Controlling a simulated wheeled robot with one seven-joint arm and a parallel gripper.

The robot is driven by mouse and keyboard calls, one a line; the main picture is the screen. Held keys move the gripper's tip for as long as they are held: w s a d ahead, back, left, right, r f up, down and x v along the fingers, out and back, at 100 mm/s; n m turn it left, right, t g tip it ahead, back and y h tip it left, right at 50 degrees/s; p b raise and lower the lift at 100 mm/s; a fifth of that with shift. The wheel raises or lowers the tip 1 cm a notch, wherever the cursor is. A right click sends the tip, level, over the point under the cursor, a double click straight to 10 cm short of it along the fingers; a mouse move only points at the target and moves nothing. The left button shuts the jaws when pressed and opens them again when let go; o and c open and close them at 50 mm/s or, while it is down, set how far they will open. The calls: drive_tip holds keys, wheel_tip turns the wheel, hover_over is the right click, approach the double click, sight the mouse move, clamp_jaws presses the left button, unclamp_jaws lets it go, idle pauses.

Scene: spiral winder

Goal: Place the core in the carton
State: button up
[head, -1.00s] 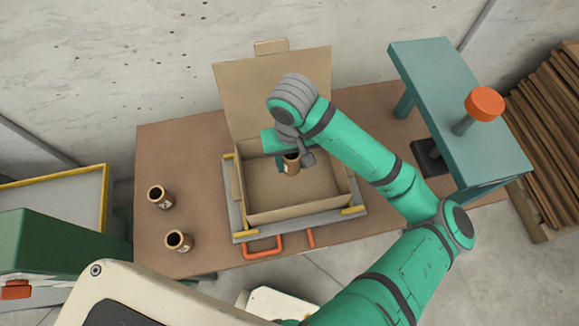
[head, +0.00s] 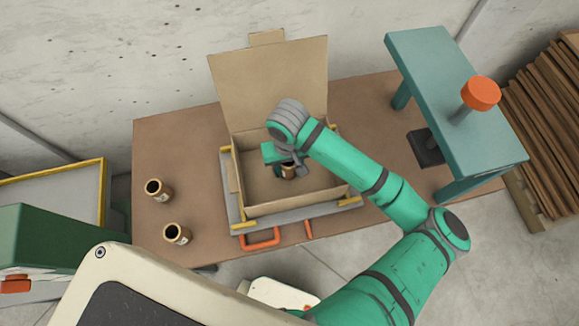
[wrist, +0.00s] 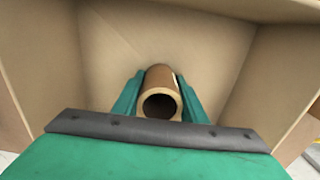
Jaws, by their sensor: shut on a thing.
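The carton (head: 327,199) is an open brown box with its lid flap raised at the back. It sits on a grey tray with yellow corner pieces. My gripper (head: 285,168) is inside the carton's opening, shut on a brown tubular core (head: 289,172). In the wrist view the core (wrist: 161,95) lies between the two green fingers of my gripper (wrist: 160,100), its open end facing the camera. The carton's inner walls (wrist: 100,50) surround it. My arm partly hides the core in the head view, and I cannot tell whether it touches the carton floor.
Two more brown cores (head: 159,190) (head: 177,234) stand on the brown table (head: 185,135) left of the carton. A teal press frame with an orange knob (head: 481,93) stands at the right. The grey tray (head: 238,216) has orange handles in front.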

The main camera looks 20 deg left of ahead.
drive_tip(key=shift+f, duration=0.15)
drive_tip(key=o, duration=1.1)
drive_tip(key=shift+c, duration=0.2)
drive_tip(key=shift+r, duration=3.95)
drive_tip(key=shift+w, duration=0.1)
